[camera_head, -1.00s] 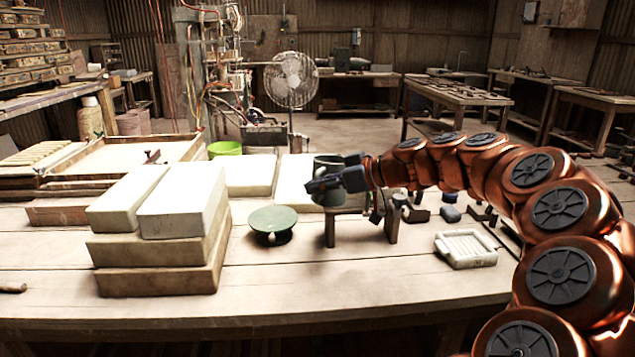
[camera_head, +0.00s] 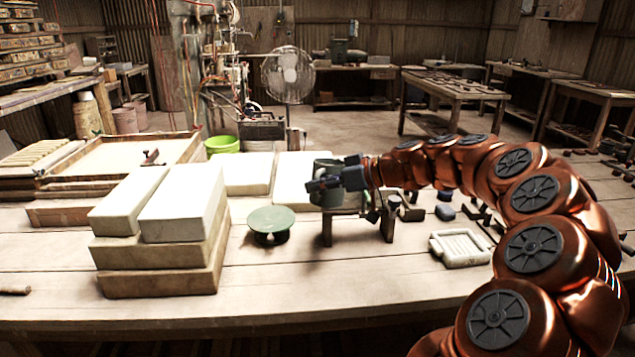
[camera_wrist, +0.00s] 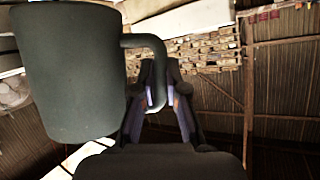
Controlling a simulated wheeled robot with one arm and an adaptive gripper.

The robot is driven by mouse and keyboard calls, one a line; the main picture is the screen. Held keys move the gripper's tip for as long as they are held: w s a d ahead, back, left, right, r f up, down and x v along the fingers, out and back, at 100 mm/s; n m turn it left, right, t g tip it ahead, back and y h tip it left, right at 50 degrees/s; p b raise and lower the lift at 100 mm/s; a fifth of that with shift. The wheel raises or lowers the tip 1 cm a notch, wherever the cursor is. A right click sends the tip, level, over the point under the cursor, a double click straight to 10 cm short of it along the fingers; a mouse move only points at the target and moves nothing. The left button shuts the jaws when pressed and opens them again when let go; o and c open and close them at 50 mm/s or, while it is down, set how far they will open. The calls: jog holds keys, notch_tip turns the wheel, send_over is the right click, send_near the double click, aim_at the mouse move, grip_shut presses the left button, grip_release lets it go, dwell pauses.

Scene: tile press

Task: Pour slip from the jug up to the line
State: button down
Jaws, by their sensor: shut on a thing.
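A dark green jug (camera_head: 326,166) is at the middle of the workbench in the head view. Its body (camera_wrist: 70,70) fills the left of the wrist view and its handle curves to the right. My gripper (camera_head: 338,183) is shut on the handle; its fingers (camera_wrist: 160,88) close around the handle's lower part in the wrist view. The jug is over or beside a small wooden stand (camera_head: 327,230); I cannot tell whether it touches it. A round green flat-topped piece (camera_head: 270,219) stands left of the stand. The jug's inside, any slip and the line cannot be seen.
Stacked pale blocks (camera_head: 183,205) stand on the bench to the left. Pale slabs (camera_head: 247,176) lie behind. A white ribbed tray (camera_head: 461,248) and small dark pieces (camera_head: 445,212) lie to the right, near my arm. The front of the bench is mostly clear.

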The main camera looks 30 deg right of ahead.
aim_at(322, 171)
jog(key=shift+w+d+r+m+p, duration=0.35)
jog(key=shift+d+p, duration=0.1)
jog(key=shift+p, duration=0.9)
jog(key=shift+w+d+r+m+g+y+p, duration=0.15)
jog(key=shift+r+m+g+y+p, duration=0.5)
jog(key=shift+p, duration=4.1)
jog(key=shift+d+r+m, duration=0.35)
jog(key=shift+d+m, duration=0.05)
jog(key=shift+w+d+r+m+y, duration=0.15)
jog(key=shift+r+m+y, duration=0.15)
jog(key=shift+r, duration=0.2)
jog(key=shift+w+d+r+m+y, duration=0.15)
jog(key=shift+r+m+y, duration=0.15)
jog(key=shift+r, duration=0.15)
dwell(0.5)
